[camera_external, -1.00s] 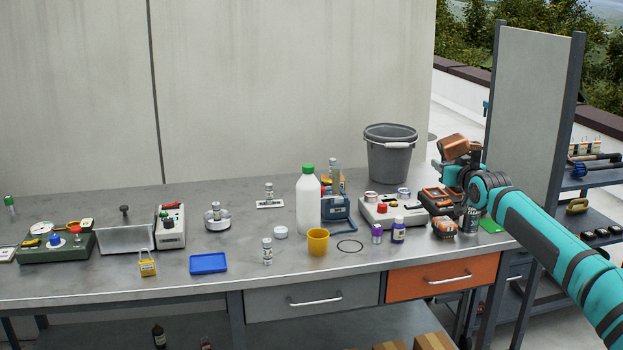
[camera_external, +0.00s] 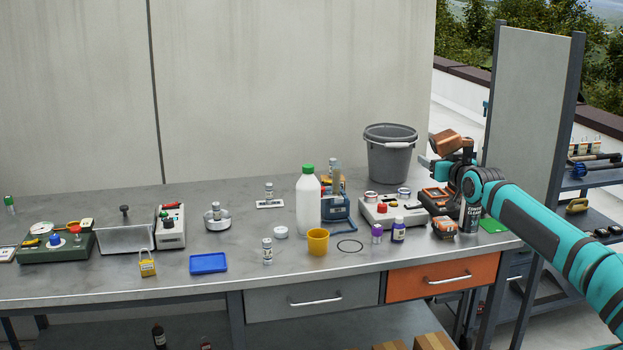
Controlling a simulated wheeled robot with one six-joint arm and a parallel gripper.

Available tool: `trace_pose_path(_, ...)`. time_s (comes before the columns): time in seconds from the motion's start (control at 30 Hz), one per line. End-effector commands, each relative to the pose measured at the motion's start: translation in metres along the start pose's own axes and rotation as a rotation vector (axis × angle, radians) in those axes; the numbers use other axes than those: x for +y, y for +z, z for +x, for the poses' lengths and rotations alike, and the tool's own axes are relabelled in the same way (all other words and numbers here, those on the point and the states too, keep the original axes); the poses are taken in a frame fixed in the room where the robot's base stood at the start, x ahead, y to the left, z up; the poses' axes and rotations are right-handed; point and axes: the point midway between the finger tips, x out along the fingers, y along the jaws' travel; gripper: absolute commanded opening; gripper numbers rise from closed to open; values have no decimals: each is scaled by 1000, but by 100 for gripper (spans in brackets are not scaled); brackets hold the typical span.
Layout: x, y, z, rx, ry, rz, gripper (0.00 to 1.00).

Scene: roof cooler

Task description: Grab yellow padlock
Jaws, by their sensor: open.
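The yellow padlock (camera_external: 148,268) stands near the front edge of the bench at the left, with its shackle up. It is between the grey metal tray and the blue tray. My gripper (camera_external: 430,165) is at the right end of the bench, above the bench top and far from the padlock. It is open and I see nothing held in it. Its fingers are small in this view and partly hidden by the arm.
The grey bench top (camera_external: 340,275) carries a blue tray (camera_external: 208,263), a yellow cup (camera_external: 318,242), a white bottle with a green cap (camera_external: 308,200), a grey bucket (camera_external: 390,155) and a grey metal tray (camera_external: 126,238). Several small bottles and devices stand between my gripper and the padlock.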

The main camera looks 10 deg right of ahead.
Motion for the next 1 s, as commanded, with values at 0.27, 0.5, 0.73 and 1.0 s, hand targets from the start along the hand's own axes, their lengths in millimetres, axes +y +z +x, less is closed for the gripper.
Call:
trace_pose_path(0.27, -70, -16, 52, 16, -179, 31, 63)
trace_pose_path(0.5, -140, -23, 88, 21, -300, 59, 63)
trace_pose_path(0.73, -214, -21, 114, 11, -391, 79, 63)
trace_pose_path(1.0, -310, -5, 128, -25, -473, 90, 63)
